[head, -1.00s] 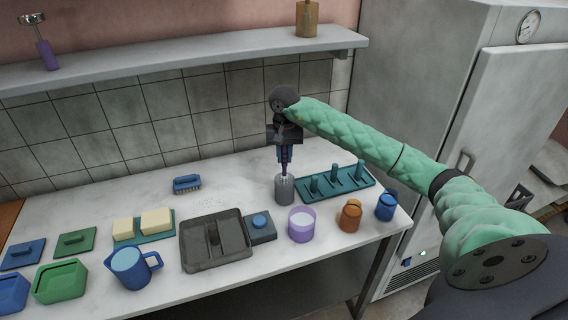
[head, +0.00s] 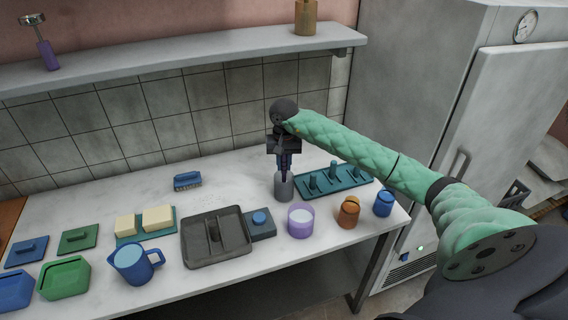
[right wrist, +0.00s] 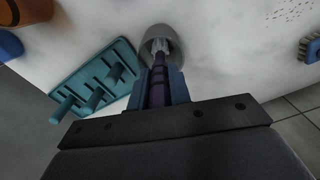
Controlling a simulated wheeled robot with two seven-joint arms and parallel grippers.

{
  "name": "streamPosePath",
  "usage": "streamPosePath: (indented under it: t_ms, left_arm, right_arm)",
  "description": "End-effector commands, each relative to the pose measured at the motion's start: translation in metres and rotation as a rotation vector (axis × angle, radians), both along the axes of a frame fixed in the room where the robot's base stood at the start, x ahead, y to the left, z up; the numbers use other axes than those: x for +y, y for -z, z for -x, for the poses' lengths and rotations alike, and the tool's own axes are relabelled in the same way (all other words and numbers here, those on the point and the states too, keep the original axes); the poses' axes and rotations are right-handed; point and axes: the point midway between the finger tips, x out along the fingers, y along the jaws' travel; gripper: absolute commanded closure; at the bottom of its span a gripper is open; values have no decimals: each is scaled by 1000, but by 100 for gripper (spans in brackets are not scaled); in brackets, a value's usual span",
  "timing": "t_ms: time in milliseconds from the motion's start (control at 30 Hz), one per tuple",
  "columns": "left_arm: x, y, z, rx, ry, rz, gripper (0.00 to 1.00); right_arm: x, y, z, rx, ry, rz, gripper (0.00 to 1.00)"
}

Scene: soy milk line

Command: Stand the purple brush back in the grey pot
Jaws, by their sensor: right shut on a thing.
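The grey pot (head: 284,187) stands on the white counter, left of the teal peg rack; it also shows in the right wrist view (right wrist: 172,36). My right gripper (head: 284,168) is directly above the pot, pointing down. It is shut on the purple brush (right wrist: 158,88), whose handle shows between the fingers in the right wrist view. The brush's pale head (right wrist: 160,46) is at the pot's mouth and appears to be inside the rim. Whether it touches the bottom is hidden. My left gripper is not in view.
The teal peg rack (head: 347,185) stands close right of the pot. A purple cup (head: 300,222), an orange jar (head: 349,212) and a blue jar (head: 383,203) stand in front. A dark tray (head: 190,252) and a blue brush (head: 187,180) are to the left. Counter behind the pot is clear.

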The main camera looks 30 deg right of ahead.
Motion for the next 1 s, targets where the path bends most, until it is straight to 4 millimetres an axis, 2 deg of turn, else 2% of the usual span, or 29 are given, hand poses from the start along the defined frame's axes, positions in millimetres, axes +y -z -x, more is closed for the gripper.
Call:
streamPosePath:
  t_ms: [133,167,233,267,767,867,933,1000]
  left_arm:
    - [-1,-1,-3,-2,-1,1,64]
    - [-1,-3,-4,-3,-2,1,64]
    - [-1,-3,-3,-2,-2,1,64]
    - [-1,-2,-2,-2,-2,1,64]
    - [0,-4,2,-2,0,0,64]
    - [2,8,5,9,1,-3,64]
    - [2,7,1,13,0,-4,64]
    - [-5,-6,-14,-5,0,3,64]
  right_arm:
    - [0,2,0,-1,0,1,100]
    - [0,1,0,0,0,0,75]
    - [0,1,0,0,0,0,61]
    - [0,1,0,0,0,0,59]
    - [0,-3,0,0,0,0,59]
    - [0,-6,-1,-3,0,1,59]
    - [0,-11,-1,-3,0,1,59]
    - [0,-16,-1,-2,0,0,59]
